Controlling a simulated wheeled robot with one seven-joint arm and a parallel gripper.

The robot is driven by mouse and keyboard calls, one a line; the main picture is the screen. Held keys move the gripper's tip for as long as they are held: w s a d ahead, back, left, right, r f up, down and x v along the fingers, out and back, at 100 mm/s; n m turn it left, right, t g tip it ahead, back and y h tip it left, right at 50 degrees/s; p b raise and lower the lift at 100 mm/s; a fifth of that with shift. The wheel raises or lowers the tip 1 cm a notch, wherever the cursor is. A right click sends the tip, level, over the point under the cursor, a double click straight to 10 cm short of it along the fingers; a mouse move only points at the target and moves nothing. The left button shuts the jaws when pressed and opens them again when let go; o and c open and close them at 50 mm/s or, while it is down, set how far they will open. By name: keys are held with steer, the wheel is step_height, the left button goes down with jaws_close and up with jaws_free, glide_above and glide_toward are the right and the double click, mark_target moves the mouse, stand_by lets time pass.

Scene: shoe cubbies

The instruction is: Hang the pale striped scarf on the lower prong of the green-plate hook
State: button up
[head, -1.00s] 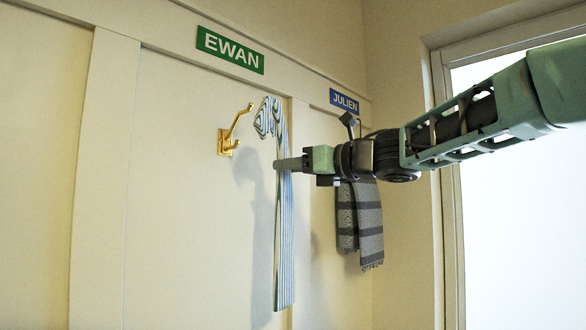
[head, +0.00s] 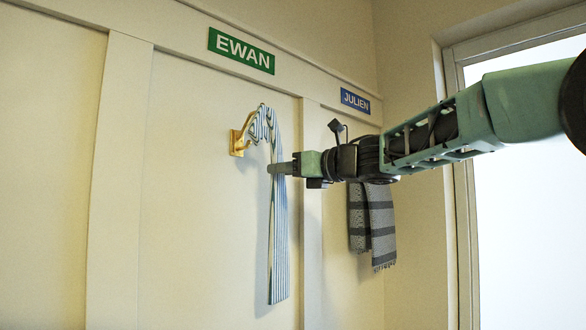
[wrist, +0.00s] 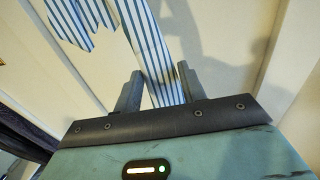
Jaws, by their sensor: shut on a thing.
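The pale striped scarf (head: 279,240) hangs long and narrow, with its folded top curved over towards the left. My gripper (head: 275,168) is shut on the scarf below its fold. The scarf also shows between the two fingers in the wrist view (wrist: 150,50). The gold hook (head: 237,143) is on the wall below the green EWAN plate (head: 241,50). The scarf's top overlaps the end of the hook's upper prong in the head view. The lower prong sits just left of the scarf's short end; whether they touch I cannot tell.
A grey dark-striped scarf (head: 371,225) hangs to the right, below the blue JULIEN plate (head: 355,100), partly behind my arm. Raised vertical strips (head: 121,180) divide the wall. A bright framed pane (head: 520,210) is at far right.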

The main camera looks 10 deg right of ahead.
steer(key=shift+w+a+f, duration=0.25)
steer(key=shift+w+a, duration=0.4)
steer(key=shift+w, duration=0.3)
steer(key=shift+w+a+f, duration=0.25)
steer(key=shift+w+a, duration=0.4)
steer(key=shift+w, duration=0.35)
steer(key=shift+w+a+f, duration=0.25)
steer(key=shift+w+a, duration=0.4)
steer(key=shift+w, duration=0.3)
steer(key=o, duration=1.1)
steer(key=b+v, duration=0.6)
steer(key=v, duration=1.1)
steer(key=shift+s+d+r, duration=0.15)
steer(key=shift+d+r, duration=0.05)
